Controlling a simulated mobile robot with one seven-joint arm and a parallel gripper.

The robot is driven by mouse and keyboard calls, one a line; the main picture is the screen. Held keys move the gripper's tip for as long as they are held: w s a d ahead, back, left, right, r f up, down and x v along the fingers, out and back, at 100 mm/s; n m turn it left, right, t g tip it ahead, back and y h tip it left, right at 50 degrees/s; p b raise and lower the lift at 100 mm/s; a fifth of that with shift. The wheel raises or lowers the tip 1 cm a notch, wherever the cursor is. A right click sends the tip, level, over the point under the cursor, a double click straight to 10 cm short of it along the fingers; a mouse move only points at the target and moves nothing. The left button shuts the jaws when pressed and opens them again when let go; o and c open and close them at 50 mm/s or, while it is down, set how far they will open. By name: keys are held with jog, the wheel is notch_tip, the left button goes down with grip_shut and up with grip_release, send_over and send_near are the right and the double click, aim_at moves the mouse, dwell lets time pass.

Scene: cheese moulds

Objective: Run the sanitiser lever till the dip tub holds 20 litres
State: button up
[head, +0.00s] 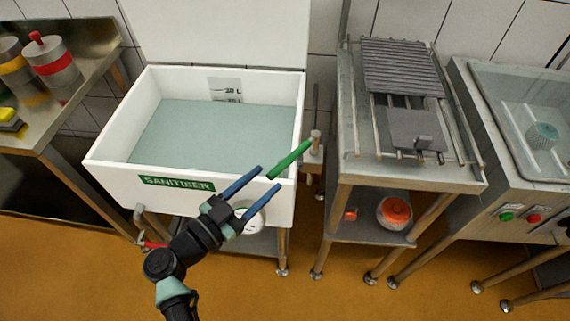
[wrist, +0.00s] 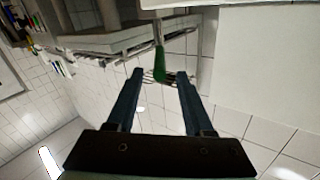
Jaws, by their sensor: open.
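The dip tub (head: 112,148) is a white basin with a green SANITISER label (head: 176,183). Pale blue-green liquid (head: 210,135) covers its floor. A level scale (head: 226,89) is on its inner back wall; the liquid's edge lies near the lower mark, and the figures are too blurred to read surely. The green lever (head: 290,159) sticks out from a fitting at the tub's right front corner. My gripper (head: 271,178) is open, its blue fingertips on either side of the lever's free end. In the wrist view the lever (wrist: 160,65) shows between and just beyond the fingertips (wrist: 160,74); contact cannot be told.
A red-handled drain valve (head: 153,245) is under the tub's left front. A round white dial (head: 250,216) on the front is partly behind my gripper. A steel rack stand (head: 410,175) with grey plates stands to the right, a steel bench (head: 62,135) to the left.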

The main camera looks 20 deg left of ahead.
aim_at(282, 163)
jog(key=x, duration=0.6)
jog(key=shift+w, duration=0.2)
jog(key=shift+c, duration=0.2)
grip_shut()
dwell(1.0)
